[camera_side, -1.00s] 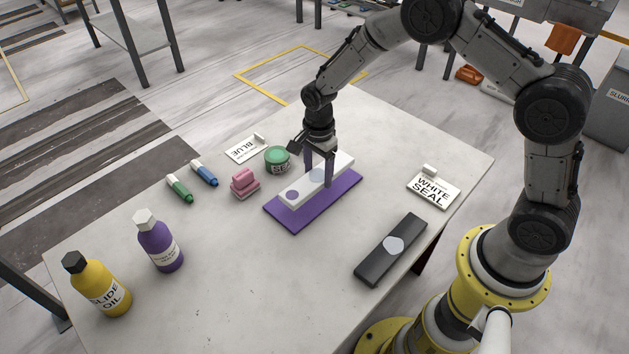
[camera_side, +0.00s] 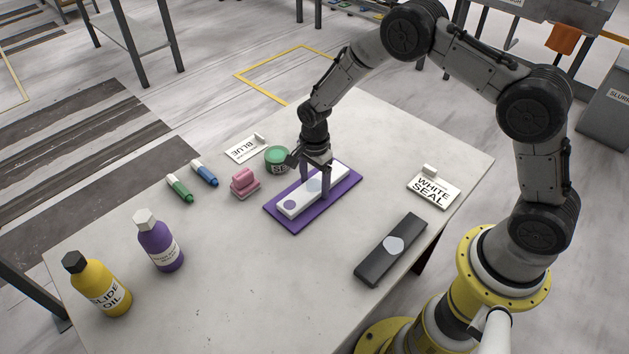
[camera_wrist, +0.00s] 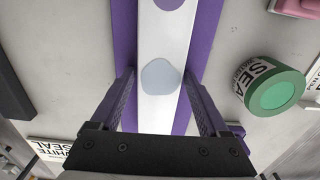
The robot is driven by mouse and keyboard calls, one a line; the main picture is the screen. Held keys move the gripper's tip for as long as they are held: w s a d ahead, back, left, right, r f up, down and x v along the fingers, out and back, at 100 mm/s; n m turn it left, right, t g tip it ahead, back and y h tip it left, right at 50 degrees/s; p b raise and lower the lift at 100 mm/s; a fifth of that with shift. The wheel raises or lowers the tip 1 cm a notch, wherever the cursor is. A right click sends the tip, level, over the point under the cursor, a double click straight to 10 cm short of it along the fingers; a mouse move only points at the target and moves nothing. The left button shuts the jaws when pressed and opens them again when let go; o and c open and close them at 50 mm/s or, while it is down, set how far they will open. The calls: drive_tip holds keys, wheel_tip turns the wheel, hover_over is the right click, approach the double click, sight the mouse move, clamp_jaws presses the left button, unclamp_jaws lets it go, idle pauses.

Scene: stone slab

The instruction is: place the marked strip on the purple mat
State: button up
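The white strip (camera_side: 301,201) has a purple dot near one end and a pale grey-blue patch near its middle. It lies flat along the purple mat (camera_side: 297,225), with mat showing along both sides. In the wrist view the strip (camera_wrist: 163,35) runs up the middle, over the mat (camera_wrist: 207,30). My gripper (camera_side: 314,192) is over the strip's middle with one finger on each side. In the wrist view my gripper (camera_wrist: 159,75) has its fingertips close against the strip's long edges beside the pale patch. It appears shut on the strip. The fingers hide part of its sides.
A dark bar (camera_side: 376,262) with a pale hexagon lies at the right front. A green tin (camera_side: 277,157), pink block (camera_side: 244,183), markers (camera_side: 180,191) and bottles (camera_side: 160,243) are at left. The front middle of the slab is clear.

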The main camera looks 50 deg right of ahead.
drive_tip(key=shift+o, duration=1.1)
drive_tip(key=shift+r, duration=0.1)
wheel_tip(320, 180, up, 12)
drive_tip(key=shift+r, duration=0.2)
wheel_tip(320, 180, up, 8)
drive_tip(key=n+t, duration=0.1)
drive_tip(key=n, duration=0.2)
hover_over(315, 186)
drive_tip(key=s, duration=0.3)
drive_tip(key=s+d+r+n+t, duration=0.2)
drive_tip(key=s+r+n, duration=0.4)
drive_tip(key=s+r, duration=0.35)
drive_tip(key=s+d+r+n+t, duration=0.1)
drive_tip(key=s+n+t, duration=0.1)
drive_tip(key=s+n, duration=0.7)
drive_tip(key=s, duration=0.7)
drive_tip(key=shift+s+r+t, duration=0.2)
drive_tip(key=shift+r+t, duration=0.1)
drive_tip(key=shift+r, duration=0.1)
